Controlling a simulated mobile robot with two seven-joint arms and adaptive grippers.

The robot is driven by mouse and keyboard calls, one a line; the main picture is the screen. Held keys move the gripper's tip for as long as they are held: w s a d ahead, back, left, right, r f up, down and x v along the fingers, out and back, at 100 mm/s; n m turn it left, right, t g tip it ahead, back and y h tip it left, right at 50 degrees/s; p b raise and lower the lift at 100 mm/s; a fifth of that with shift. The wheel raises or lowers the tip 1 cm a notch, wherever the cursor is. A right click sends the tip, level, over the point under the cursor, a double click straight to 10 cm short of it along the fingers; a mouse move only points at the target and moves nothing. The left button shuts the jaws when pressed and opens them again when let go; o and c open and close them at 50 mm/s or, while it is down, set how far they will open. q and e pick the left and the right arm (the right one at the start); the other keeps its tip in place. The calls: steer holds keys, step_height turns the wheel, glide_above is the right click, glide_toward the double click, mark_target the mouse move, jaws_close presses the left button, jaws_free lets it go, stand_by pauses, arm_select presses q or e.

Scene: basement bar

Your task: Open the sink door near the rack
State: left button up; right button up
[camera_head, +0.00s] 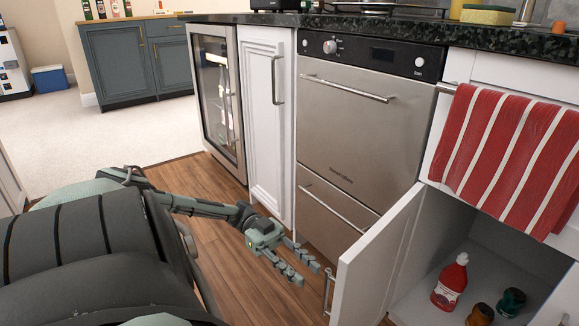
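The white sink door (378,262) stands open, swung out toward me, below the towel rack (446,88). A red and white striped towel (507,150) hangs from the rack. The door's metal handle (327,293) is on its free edge at the left. My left gripper (307,273) is open and empty, with its two fingers apart. Its fingertips are just left of the handle and do not appear to be around it. Whether they touch it I cannot tell. My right gripper is not in view.
Inside the open cabinet (418,305) are a red bottle (450,282) and small jars (511,302). A steel dishwasher (360,140), a narrow white cabinet (264,125) and a glass-door cooler (217,95) line the counter (400,28). The wood floor (240,275) around my gripper is clear.

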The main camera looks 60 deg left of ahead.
arm_select(q)
steer(key=a, duration=0.5)
steer(key=shift+s, duration=0.3)
